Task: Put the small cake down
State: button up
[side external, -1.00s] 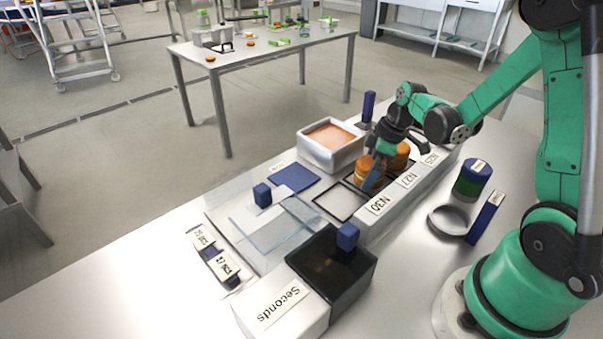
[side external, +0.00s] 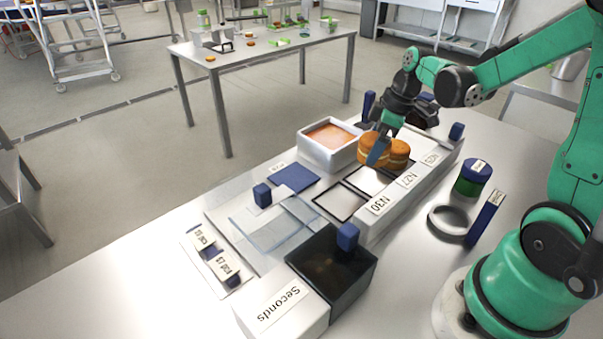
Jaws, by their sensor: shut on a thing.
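My gripper (side external: 378,152) is over the far end of the labelled row, with its blue-grey finger against a round orange-brown layered cake (side external: 367,146). It is shut on this cake. A second similar cake (side external: 399,155) is just to the right, partly behind the finger; I cannot tell if the two touch. Whether the held cake is clear of the surface is hard to tell. The labelled rack (side external: 382,215) bears N30, N27 and N25 signs. Its dark-framed square near N30 (side external: 340,201) is empty, and the pale square near N27 (side external: 366,181) is bare.
A white tub with orange filling (side external: 311,147) stands just left of the cakes. A clear lid-like panel (side external: 262,230), a dark box (side external: 335,262) and a "Seconds" bin (side external: 280,305) are in front. A grey ring (side external: 433,222) and blue-green canister (side external: 472,180) stand right.

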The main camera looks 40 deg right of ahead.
notch_tip(320, 180, up, 14)
jog(key=m+h, duration=0.1)
jog(key=m, duration=0.3)
send_over(241, 208)
jog(key=s, duration=0.1)
jog(key=s+x, duration=0.1)
jog(key=x, duration=0.3)
jog(key=s+x, duration=0.1)
jog(key=x, duration=0.4)
jog(key=s+d+x, duration=0.1)
jog(key=x, duration=0.4)
jog(key=shift+s+f, duration=0.1)
jog(key=shift+f, duration=0.5)
jog(key=shift+d+f, duration=0.1)
jog(key=shift+f, duration=2.15)
jog(key=shift+f, duration=0.1)
